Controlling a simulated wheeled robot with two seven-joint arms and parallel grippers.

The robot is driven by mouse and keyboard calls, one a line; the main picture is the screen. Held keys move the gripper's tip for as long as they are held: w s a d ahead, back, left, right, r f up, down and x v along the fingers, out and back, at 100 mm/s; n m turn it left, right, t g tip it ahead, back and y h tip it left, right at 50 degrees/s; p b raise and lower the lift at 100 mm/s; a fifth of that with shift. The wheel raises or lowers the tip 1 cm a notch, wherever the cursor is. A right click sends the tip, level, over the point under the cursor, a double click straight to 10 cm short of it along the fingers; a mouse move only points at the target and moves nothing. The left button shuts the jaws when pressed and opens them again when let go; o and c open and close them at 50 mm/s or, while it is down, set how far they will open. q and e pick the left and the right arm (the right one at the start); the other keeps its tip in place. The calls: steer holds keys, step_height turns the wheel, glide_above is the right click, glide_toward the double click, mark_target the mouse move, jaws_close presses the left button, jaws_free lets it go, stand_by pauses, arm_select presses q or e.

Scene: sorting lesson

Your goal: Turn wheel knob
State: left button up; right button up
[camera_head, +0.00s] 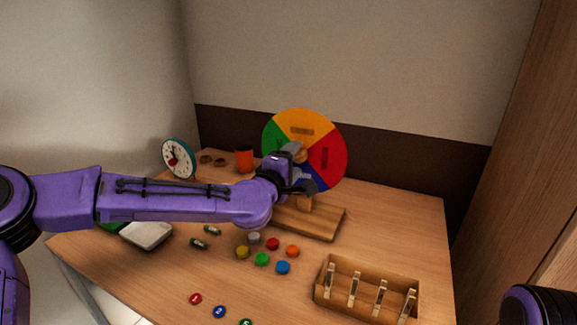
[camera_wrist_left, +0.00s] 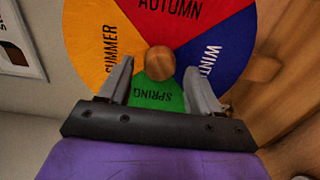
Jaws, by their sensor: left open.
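The season wheel (camera_head: 325,150) stands upright on a wooden base (camera_head: 325,222) at the back of the table, with orange, red, blue and green sectors. In the left wrist view the wheel (camera_wrist_left: 180,22) shows the words AUTUMN, WINTER, SPRING and SUMMER. Its round wooden knob (camera_wrist_left: 159,63) is at the centre. My left gripper (camera_wrist_left: 158,69) is open, with one finger on each side of the knob; contact cannot be told. In the head view the left gripper (camera_head: 300,168) covers part of the wheel's lower middle. My right gripper is out of view.
A wooden rack with clips (camera_head: 365,290) stands at front right. Coloured discs (camera_head: 262,259) lie mid-table, with numbered discs (camera_head: 219,311) at the front. A clock (camera_head: 178,158), an orange cup (camera_head: 243,158) and a white tray (camera_head: 147,234) are at the left.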

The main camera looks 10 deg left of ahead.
arm_select(q)
steer(key=s+a, duration=0.2)
steer(key=s, duration=0.7)
steer(key=shift+s, duration=0.4)
